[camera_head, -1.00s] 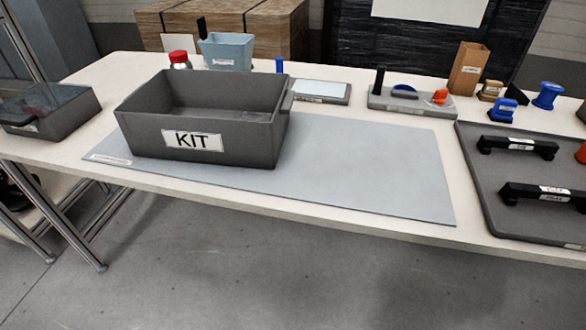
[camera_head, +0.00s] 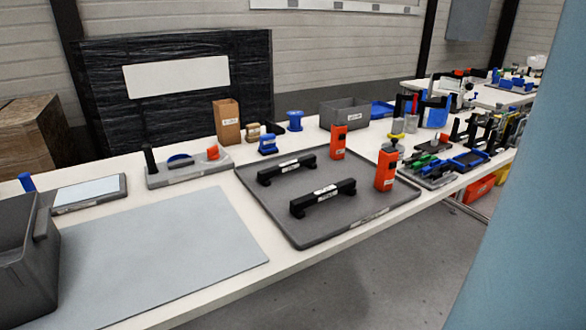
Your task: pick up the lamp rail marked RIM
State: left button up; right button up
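Two black rails with white labels lie on a dark grey tray (camera_head: 290,235). The far rail (camera_head: 287,169) is near the tray's back left, and the near rail (camera_head: 323,198) is at its middle. The label print is too small to read, so I cannot tell which one is marked RIM. Neither of my grippers is in view.
Two orange blocks stand at the tray's right, one farther back (camera_head: 338,142) and one nearer (camera_head: 386,170). A grey-blue mat (camera_head: 150,255) lies left of the tray. The grey KIT bin (camera_head: 28,270) is at the left edge. A blue-grey surface blocks the right side.

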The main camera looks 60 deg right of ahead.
aim_at(264, 175)
jog(key=z, duration=1.75)
jog(key=l+u, duration=0.15)
jog(key=u, duration=0.25)
jog(key=l+u, duration=0.15)
jog(key=u, duration=0.25)
jog(key=l+u, duration=0.2)
jog(key=u, duration=0.2)
jog(key=k+l+u, duration=0.2)
jog(key=l, duration=0.25)
jog(key=k+l+u, duration=0.2)
jog(key=l, duration=0.3)
jog(key=l+u, duration=0.2)
jog(key=l, duration=0.25)
jog(key=k+l+u, duration=0.25)
jog(key=l, duration=0.1)
